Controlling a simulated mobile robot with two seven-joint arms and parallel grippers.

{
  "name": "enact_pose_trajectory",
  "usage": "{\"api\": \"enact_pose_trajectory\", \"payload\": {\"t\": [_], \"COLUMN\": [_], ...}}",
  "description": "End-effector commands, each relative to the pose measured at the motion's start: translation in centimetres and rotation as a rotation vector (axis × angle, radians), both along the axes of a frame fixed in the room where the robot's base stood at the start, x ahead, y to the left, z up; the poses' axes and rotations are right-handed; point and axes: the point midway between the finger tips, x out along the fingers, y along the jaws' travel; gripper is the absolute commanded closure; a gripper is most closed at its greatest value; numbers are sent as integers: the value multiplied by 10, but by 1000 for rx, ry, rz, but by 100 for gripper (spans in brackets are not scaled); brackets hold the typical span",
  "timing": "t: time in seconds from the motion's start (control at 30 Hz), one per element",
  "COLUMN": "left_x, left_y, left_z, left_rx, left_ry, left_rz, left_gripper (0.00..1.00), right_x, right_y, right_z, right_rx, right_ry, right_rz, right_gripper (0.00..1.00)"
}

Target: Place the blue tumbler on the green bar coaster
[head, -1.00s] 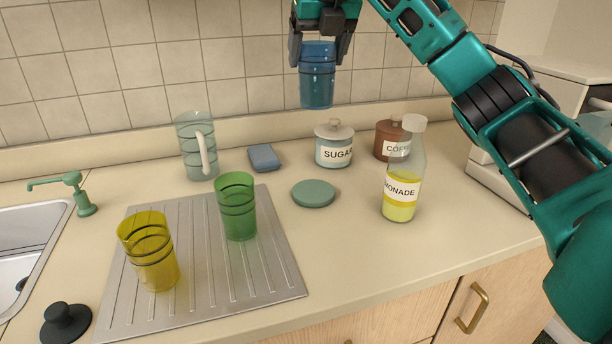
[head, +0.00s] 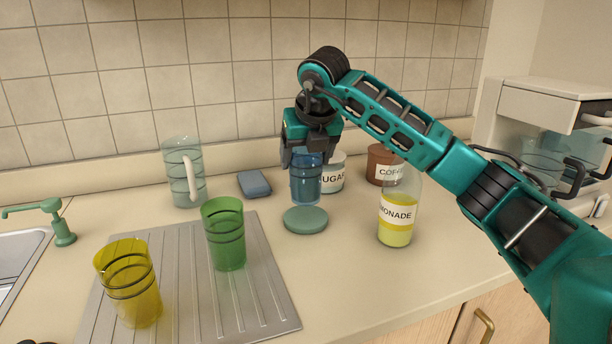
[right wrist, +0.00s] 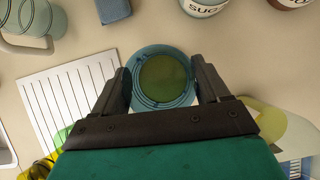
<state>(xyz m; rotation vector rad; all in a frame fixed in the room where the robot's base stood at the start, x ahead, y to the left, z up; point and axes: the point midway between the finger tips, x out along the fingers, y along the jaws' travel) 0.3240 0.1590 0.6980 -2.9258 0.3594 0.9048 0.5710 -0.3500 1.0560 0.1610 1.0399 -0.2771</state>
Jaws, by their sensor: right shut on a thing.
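The blue tumbler (head: 306,182) is upright in my right gripper (head: 308,158), whose fingers close on its upper part. In the head view it is directly above the green bar coaster (head: 305,220), with its base close over the disc; I cannot tell whether they touch. In the right wrist view the tumbler (right wrist: 163,78) sits between the two fingers (right wrist: 163,92), and green shows through its middle. The coaster lies flat on the counter. My left gripper is not in view.
A lemonade bottle (head: 397,212) stands right of the coaster, with sugar (head: 334,174) and coffee (head: 382,166) jars behind. A blue sponge (head: 254,184) and a clear pitcher (head: 183,172) are at left. Green (head: 224,235) and yellow (head: 130,283) tumblers stand on the ribbed drainboard (head: 262,285).

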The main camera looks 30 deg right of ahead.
Motion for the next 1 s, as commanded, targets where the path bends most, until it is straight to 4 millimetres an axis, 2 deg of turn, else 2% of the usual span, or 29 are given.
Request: {"api": "enact_pose_trajectory", "payload": {"t": [0.23, 0.6, 0.63, 0.9, 1.0], "left_x": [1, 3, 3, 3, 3], "left_y": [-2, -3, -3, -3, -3], "left_z": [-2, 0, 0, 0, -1], "left_rx": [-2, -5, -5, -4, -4], "left_ry": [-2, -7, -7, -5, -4], "left_rz": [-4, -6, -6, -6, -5], "left_gripper": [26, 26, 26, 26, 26], "right_x": [-1, 0, 0, 0, 0], "right_y": [-1, 0, 0, 0, 0], "right_z": [-36, -41, -42, -42, -41], "right_rx": [-1, -1, -1, -1, -1], "right_ry": [1, -2, 1, 1, 1], "right_rz": [-1, 0, 0, 0, 0], "right_gripper": [93, 93, 24, 0, 0]}}
